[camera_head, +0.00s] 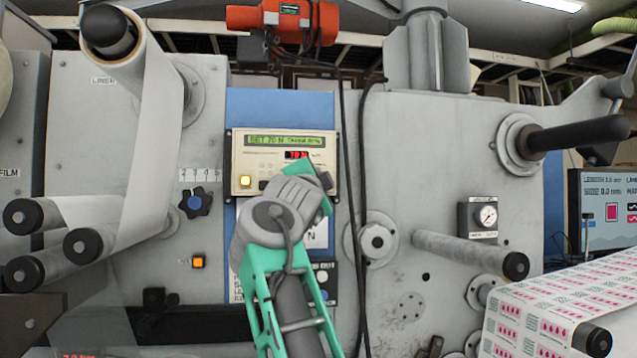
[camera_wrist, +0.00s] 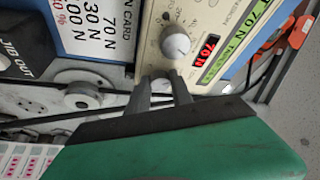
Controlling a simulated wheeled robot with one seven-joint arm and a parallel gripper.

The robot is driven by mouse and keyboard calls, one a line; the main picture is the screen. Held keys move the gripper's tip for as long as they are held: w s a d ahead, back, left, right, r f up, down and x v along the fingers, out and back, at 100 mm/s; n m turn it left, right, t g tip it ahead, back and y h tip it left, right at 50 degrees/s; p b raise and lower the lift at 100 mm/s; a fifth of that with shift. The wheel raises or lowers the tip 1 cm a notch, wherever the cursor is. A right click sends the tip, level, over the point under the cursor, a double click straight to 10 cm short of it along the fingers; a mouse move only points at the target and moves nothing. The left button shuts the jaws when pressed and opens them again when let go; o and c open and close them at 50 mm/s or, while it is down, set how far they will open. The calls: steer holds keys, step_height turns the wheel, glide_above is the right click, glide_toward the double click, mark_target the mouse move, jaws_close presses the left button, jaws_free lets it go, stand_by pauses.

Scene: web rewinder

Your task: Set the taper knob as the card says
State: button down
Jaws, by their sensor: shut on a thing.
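The cream control panel (camera_head: 284,150) is on the blue column, with a green text line that seems to begin "SET 70 N TAPER"; its percentage is too small to read surely. Its red display (camera_wrist: 208,58) shows 70 N. A round grey knob (camera_wrist: 175,42) with a pointer mark stands clear of my fingers. My gripper (camera_wrist: 161,82) is at the panel's lower edge, shut on a small grey knob, apparently the taper knob, mostly hidden between the fingertips.
Black cables (camera_head: 343,120) hang just right of the panel. A roller (camera_head: 470,252) juts out further right.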

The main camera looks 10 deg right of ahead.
stand_by(0.3)
steer(key=c, duration=1.1)
jaws_free()
steer(key=b+v, duration=0.4)
steer(key=v, duration=0.3)
steer(key=shift+s+a+f, duration=0.1)
steer(key=shift+s+a, duration=0.1)
steer(key=shift+s, duration=0.15)
